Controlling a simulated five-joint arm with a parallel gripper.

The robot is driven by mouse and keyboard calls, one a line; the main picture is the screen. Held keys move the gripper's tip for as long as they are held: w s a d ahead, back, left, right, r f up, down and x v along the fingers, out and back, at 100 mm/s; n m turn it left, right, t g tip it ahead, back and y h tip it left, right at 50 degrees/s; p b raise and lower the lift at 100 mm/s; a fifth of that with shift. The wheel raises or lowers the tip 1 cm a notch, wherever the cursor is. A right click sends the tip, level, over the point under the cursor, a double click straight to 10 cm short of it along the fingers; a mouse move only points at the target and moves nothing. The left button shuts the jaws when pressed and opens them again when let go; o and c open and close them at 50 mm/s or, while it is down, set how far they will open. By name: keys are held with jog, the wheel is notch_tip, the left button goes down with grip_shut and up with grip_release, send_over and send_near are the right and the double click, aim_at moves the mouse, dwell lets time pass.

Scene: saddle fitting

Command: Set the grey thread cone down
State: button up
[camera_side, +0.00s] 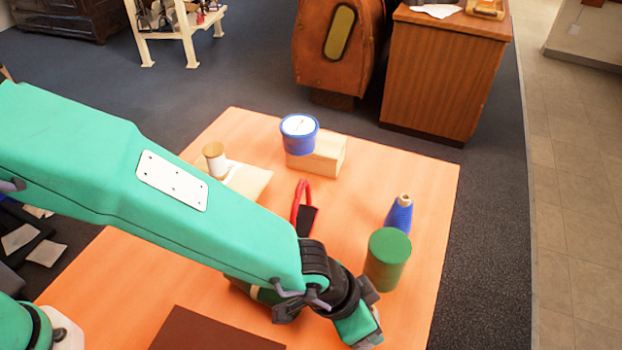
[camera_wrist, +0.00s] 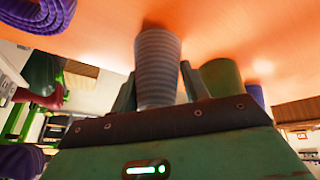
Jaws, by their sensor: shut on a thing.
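The grey thread cone (camera_wrist: 157,68), ridged all round, stands between the two fingers of my gripper (camera_wrist: 158,88) in the wrist view. The fingers are shut on it, one on each side. Whether its far end touches the table (camera_side: 420,185) I cannot tell. In the side view my gripper (camera_side: 358,325) is low over the near right part of the table, and the cone is hidden there behind my arm.
A green cylinder (camera_side: 387,259) stands just beyond my gripper, with a blue cone (camera_side: 399,214) behind it. A red-handled item (camera_side: 304,205), a wooden block (camera_side: 325,154) by a blue tub (camera_side: 299,137), a spool (camera_side: 214,160) and a brown mat (camera_side: 215,332) occupy other parts.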

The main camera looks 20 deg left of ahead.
jog(key=o, duration=1)
jog(key=shift+f, duration=0.1)
jog(key=shift+v, duration=0.9)
jog(key=v, duration=1)
jog(key=shift+r, duration=0.25)
